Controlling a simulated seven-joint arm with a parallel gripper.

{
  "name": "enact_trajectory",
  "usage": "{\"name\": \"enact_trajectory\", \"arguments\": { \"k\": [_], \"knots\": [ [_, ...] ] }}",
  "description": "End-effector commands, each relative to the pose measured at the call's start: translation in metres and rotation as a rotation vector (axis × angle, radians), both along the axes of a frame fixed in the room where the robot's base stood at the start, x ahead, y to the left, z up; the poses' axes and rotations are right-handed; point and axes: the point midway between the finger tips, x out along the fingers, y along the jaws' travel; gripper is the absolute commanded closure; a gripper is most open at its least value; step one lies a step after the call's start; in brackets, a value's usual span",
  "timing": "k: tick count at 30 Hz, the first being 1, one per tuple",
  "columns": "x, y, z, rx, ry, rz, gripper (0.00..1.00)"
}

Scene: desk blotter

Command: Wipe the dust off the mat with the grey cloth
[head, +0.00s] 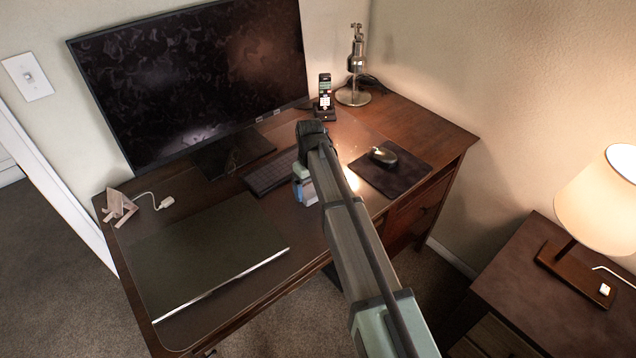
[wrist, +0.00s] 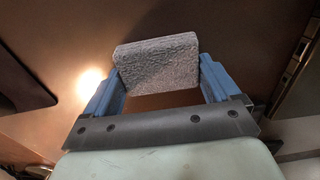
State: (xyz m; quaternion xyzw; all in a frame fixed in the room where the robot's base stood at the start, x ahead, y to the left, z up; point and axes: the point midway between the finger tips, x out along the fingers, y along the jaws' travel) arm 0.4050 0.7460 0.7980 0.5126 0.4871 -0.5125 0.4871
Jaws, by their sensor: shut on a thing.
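My gripper (head: 303,190) is over the middle of the desk, beside the keyboard, with my arm hiding part of it in the head view. In the wrist view its two blue fingers (wrist: 158,85) are shut on the grey cloth (wrist: 157,62), a rough, folded block held between the fingertips. The cloth is hard to make out in the head view. The mat (head: 130,225) is a large brown sheet with rounded corners across the desk. A few pale specks show behind my arm, but I cannot tell if they are dust. Contact between cloth and mat is unclear.
A mouse (head: 384,155) sits on a dark pad (head: 405,178) to the right. A keyboard (head: 270,175) and monitor (head: 195,70) stand behind. A dark flat panel (head: 205,255) with a silver edge covers the left front. A phone (head: 325,95) and metal lamp (head: 356,65) stand at the back.

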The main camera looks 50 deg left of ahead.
Motion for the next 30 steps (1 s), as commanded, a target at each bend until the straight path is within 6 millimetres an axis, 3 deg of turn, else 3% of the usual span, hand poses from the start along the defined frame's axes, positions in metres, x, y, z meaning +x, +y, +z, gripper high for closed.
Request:
{"name": "enact_trajectory", "arguments": {
  "k": [13, 15, 30],
  "knots": [
    [-0.035, 0.000, 0.004, 0.000, 0.001, 0.001, 0.39],
    [-0.035, 0.000, 0.022, 0.003, 0.000, 0.000, 0.39],
    [-0.034, 0.000, 0.066, 0.001, 0.000, 0.000, 0.39]
  ]
}}
